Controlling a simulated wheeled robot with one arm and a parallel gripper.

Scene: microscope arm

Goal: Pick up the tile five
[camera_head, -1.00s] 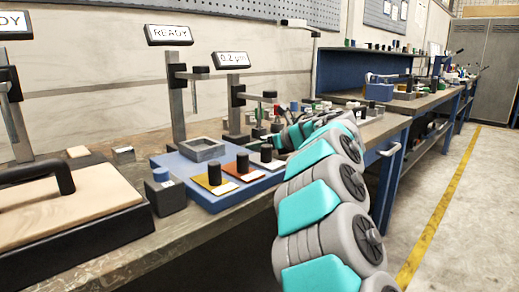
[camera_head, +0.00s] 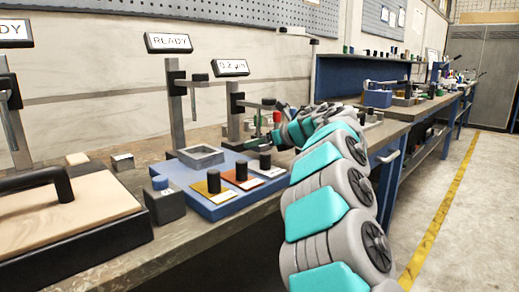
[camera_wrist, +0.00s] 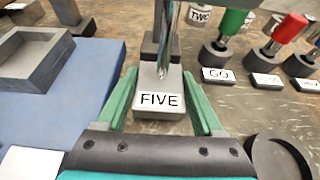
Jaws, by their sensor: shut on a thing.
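Tile five (camera_wrist: 160,113) is a light grey block with "FIVE" on its front label, in the middle of the wrist view. My gripper (camera_wrist: 160,84) has its two green fingers on either side of the tile and is shut on it. A shiny vertical metal rod (camera_wrist: 167,38) stands in front of the tile's upper part and hides some of it. A dark block shows behind the tile. In the head view my arm hides the tile, and the fingers are hard to make out by the gauge stand (camera_head: 236,112).
A blue board (camera_head: 222,200) with a grey square tray (camera_head: 201,156) and several dark-knobbed pieces lies left of my arm. In the wrist view, a green-handled piece (camera_wrist: 232,22), a red-handled piece (camera_wrist: 290,30) and a dark round dish (camera_wrist: 280,158) stand to the right.

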